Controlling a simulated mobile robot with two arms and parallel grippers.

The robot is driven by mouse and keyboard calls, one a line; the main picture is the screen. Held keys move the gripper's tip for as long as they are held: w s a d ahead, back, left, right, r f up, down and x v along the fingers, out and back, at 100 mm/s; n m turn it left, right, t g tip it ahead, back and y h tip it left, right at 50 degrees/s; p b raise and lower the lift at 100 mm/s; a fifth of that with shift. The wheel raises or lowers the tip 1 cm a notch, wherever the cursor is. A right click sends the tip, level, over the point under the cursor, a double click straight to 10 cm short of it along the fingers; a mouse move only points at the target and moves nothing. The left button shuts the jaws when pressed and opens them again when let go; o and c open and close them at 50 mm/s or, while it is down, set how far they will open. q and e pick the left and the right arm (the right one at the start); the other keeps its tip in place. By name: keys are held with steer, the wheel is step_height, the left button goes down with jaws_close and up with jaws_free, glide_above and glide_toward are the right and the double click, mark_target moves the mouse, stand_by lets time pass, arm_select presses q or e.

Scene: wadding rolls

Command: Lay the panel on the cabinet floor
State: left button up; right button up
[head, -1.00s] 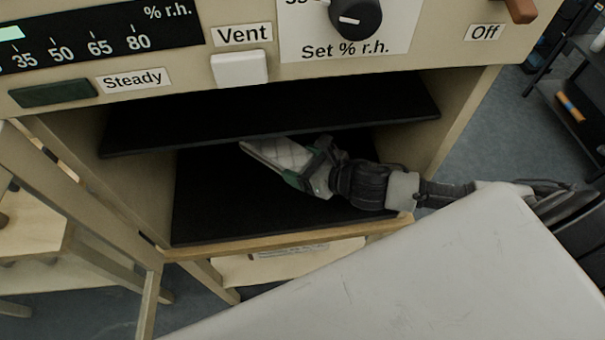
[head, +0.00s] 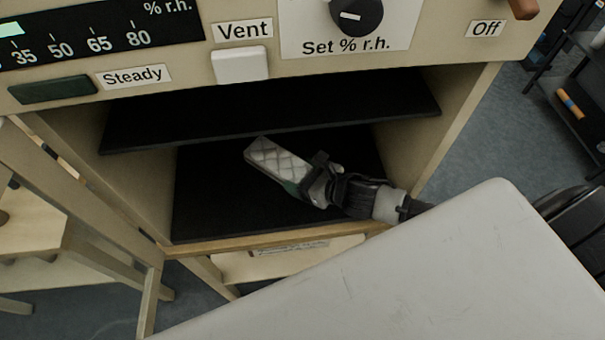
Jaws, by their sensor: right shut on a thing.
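The panel (head: 275,160) is a pale quilted piece with a green edge, inside the open cabinet (head: 420,130). My right gripper (head: 308,188) is shut on its near right end. The panel points toward the back left, over the black cabinet floor (head: 215,205) and in front of the black shelf (head: 270,112). I cannot tell whether its underside touches the floor. My left gripper is not in view.
The cabinet's front panel carries a dial (head: 355,14) and a white Vent button (head: 239,65). Wooden framing stands at left.

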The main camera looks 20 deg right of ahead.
steer(key=o, duration=0.9)
steer(key=shift+c, duration=0.2)
steer(key=shift+s+r, duration=0.1)
steer(key=shift+s, duration=0.05)
steer(key=b+v, duration=0.1)
steer(key=v, duration=0.9)
steer(key=shift+v, duration=0.85)
steer(key=shift+d, duration=0.1)
